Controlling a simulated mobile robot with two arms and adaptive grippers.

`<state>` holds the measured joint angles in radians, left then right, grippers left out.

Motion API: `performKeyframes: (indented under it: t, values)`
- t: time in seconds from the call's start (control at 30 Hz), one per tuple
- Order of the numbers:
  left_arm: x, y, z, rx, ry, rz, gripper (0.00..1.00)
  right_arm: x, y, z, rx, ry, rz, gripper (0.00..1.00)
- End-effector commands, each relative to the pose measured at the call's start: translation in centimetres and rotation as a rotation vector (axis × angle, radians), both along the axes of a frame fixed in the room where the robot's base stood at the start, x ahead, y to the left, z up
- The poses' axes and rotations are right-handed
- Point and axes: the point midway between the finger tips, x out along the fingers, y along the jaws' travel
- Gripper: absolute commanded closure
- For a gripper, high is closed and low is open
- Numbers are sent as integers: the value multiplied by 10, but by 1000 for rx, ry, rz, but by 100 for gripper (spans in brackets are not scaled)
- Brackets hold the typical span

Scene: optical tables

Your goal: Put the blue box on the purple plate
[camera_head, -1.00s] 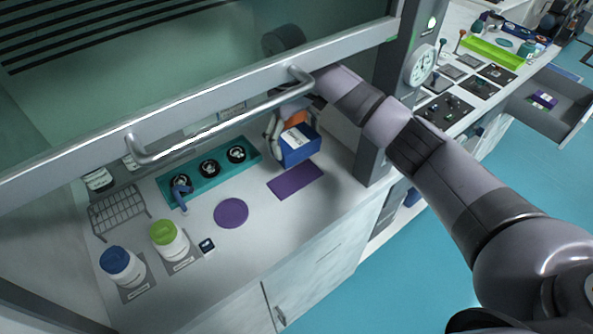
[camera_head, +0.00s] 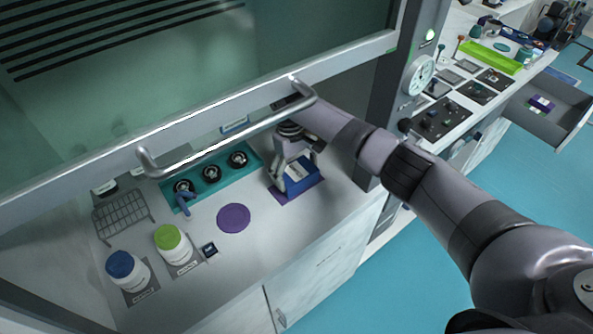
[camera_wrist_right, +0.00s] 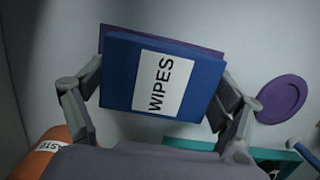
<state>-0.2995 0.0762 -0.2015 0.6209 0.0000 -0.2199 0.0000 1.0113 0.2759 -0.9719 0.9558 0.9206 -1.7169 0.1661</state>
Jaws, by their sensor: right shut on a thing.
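The blue box (camera_head: 302,182), with a white WIPES label, is between the fingers of my right gripper (camera_head: 294,172), which is shut on it. In the right wrist view the box (camera_wrist_right: 205,82) fills the middle, with a finger on each side. A flat purple rectangle (camera_head: 284,196) shows around the box's lower edge and behind the box in the wrist view (camera_wrist_right: 119,31). I cannot tell whether the box touches it. A round purple plate (camera_head: 233,218) lies bare to the left and also shows in the wrist view (camera_wrist_right: 281,98). My left gripper is out of view.
A teal rack (camera_head: 225,173) with black round items stands behind the round plate. White bottles with blue (camera_head: 120,264) and green (camera_head: 168,237) lids and a wire rack (camera_head: 123,214) are at left. The front right counter is clear.

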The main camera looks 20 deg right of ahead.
Motion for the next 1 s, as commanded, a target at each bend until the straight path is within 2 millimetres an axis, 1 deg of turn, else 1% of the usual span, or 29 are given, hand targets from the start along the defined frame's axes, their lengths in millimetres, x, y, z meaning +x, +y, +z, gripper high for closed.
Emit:
performKeyframes:
  t: [0.1, 0.13, 0.3, 0.6, 0.73, 0.87, 1.0]
  values:
    - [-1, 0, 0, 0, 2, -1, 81, 0, 0, -3, 0, 0, 0, 44]
    - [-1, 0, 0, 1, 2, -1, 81, 0, 0, -3, 0, 0, 0, 12]
    - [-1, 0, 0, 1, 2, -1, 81, 0, 0, -2, 0, 0, 0, 0]
    - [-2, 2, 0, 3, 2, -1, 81, 0, 0, -2, 0, 0, 0, 0]
    - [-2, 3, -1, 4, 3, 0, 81, 1, 0, 3, 1, -2, 0, 0]
    - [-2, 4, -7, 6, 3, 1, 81, 4, 1, 21, 2, -2, 1, 0]
    - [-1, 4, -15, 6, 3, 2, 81, 9, 3, 51, 2, -6, 1, 0]
